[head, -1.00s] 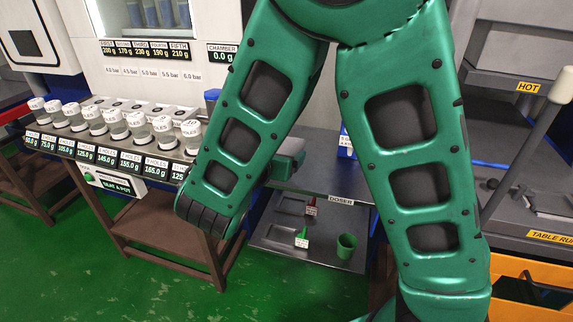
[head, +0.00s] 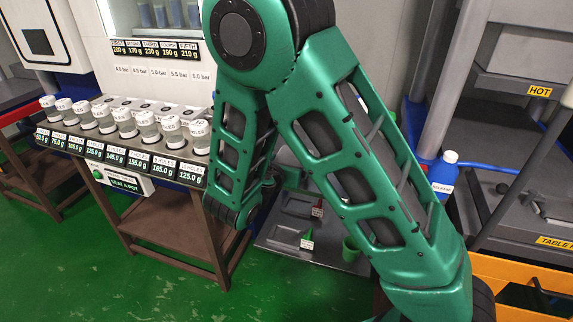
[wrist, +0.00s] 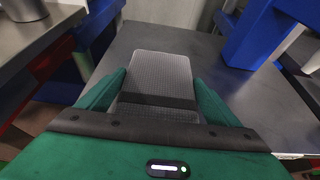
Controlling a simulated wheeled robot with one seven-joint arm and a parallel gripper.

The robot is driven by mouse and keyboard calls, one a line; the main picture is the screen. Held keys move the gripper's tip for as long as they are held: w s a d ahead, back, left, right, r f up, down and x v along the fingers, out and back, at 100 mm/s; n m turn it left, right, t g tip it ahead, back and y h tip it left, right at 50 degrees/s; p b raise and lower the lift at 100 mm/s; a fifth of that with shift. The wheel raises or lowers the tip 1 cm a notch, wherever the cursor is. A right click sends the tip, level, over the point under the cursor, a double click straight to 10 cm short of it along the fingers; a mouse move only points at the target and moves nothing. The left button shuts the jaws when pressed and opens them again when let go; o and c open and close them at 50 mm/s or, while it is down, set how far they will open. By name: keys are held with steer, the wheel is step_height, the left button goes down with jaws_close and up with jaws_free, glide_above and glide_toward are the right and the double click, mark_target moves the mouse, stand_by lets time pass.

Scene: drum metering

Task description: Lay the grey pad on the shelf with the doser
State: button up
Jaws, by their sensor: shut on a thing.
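The grey pad (wrist: 160,72) is a flat, finely textured rectangle with a dark band across it. In the wrist view my gripper (wrist: 160,100) is shut on it, with one green finger at each side. The pad is over a bare grey shelf surface (wrist: 255,105); I cannot tell whether it touches. In the head view my arm covers most of the doser shelf, and the pad is hidden. The doser itself cannot be made out.
A lower grey tray (head: 275,238) holds a red item (head: 318,210), a green item (head: 307,238) and a green cup (head: 350,250). Blue posts (wrist: 250,35) stand right of the pad. White-capped jars (head: 147,125) line the left bench. A blue bottle (head: 442,172) stands at right.

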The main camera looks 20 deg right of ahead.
steer(key=o, duration=1)
steer(key=v, duration=1.2)
